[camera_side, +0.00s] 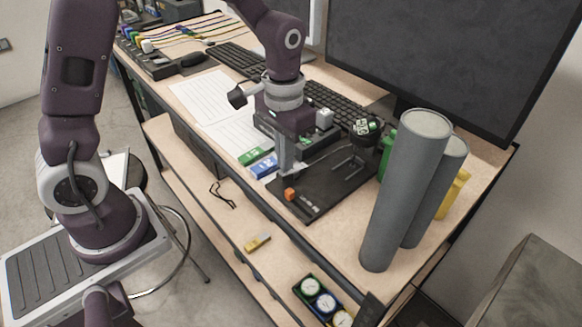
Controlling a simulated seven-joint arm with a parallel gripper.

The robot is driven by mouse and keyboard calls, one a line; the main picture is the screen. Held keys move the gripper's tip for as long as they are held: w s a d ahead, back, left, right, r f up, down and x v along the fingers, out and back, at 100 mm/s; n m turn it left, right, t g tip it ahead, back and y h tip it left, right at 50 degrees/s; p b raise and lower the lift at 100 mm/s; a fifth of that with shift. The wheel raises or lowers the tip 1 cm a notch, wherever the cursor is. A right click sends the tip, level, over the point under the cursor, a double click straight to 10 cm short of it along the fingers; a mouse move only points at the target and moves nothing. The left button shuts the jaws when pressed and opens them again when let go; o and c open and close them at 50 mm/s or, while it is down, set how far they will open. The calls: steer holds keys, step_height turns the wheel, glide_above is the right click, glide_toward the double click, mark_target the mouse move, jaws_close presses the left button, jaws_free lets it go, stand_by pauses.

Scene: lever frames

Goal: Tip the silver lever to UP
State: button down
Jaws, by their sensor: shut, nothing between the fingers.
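My gripper (284,170) points down over the near left part of a black plate (325,192) on the desk. Its fingers are shut with nothing between them. A small orange block (290,194) is on the plate, just below the fingertips. Thin dark prongs (346,162) rise from the plate to the right of my gripper. I cannot clearly make out the silver lever or its position; my gripper and wrist cover part of this area. Whether the fingertips touch anything is too small to tell.
Two tall grey cylinders (403,185) stand right of the plate, with a large monitor (440,60) behind. A blue box (264,167) and a green box (252,154) lie left of my gripper. A keyboard (235,60) and paper sheets (205,95) lie farther back.

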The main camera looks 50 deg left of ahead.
steer(key=shift+f, duration=0.85)
steer(key=shift+r, duration=3.55)
steer(key=s+a+r+t, duration=0.1)
steer(key=s+r+t, duration=0.1)
steer(key=s+r, duration=0.3)
steer(key=s+a+r+t, duration=0.1)
steer(key=s+r+t, duration=0.2)
steer(key=s, duration=1)
step_height(320, 180, up, 2)
steer(key=shift+r+t, duration=0.1)
steer(key=shift+t, duration=0.2)
